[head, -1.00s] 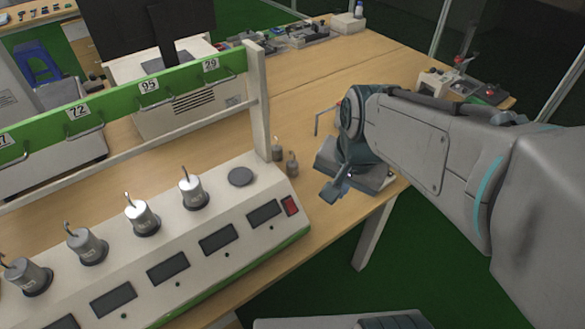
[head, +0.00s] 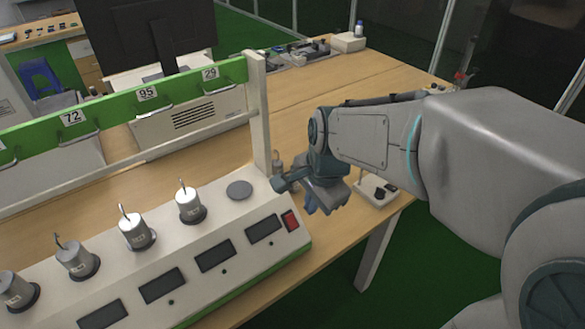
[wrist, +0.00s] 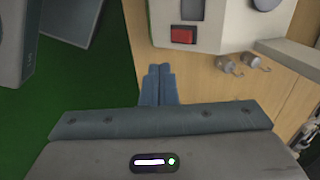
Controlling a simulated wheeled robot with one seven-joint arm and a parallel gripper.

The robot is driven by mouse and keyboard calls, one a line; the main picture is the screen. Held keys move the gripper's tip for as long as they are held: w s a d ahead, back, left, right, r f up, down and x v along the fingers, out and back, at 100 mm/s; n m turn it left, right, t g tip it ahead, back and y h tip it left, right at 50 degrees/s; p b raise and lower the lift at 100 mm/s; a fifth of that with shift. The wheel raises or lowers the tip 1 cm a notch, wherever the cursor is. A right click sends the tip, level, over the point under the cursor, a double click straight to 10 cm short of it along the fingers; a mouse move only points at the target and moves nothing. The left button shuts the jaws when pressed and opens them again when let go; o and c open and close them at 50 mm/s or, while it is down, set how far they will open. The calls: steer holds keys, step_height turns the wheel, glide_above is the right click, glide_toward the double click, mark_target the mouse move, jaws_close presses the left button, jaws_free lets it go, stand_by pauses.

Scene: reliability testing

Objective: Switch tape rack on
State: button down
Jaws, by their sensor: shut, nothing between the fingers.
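The tape rack (head: 182,262) is a long white console with a green board on posts above it, at the left in the head view. Its red switch (head: 290,220) sits at the right end of the front panel and also shows in the wrist view (wrist: 184,36). Whether the switch is on or off cannot be told; the small displays are dark. My gripper (head: 310,209) is shut and empty, just right of the switch in the head view. In the wrist view my gripper (wrist: 160,70) has its fingertips together, below and left of the switch, apart from it.
Metal weights with hooks stand on the rack, such as one near its right end (head: 189,205). Two small hooked weights (wrist: 238,64) are on the wooden table beside the rack. A monitor (head: 150,35) stands behind.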

glide_toward(294, 222)
step_height(294, 222, down, 3)
steer(key=s+d, duration=0.1)
steer(key=s, duration=0.2)
steer(key=w+f, duration=0.1)
steer(key=w+a+f, duration=0.1)
steer(key=shift+w, duration=0.25)
steer(key=shift+w+a+f, duration=0.25)
steer(key=shift+w+a, duration=0.2)
steer(key=shift+w, duration=0.15)
steer(key=shift+w, duration=0.15)
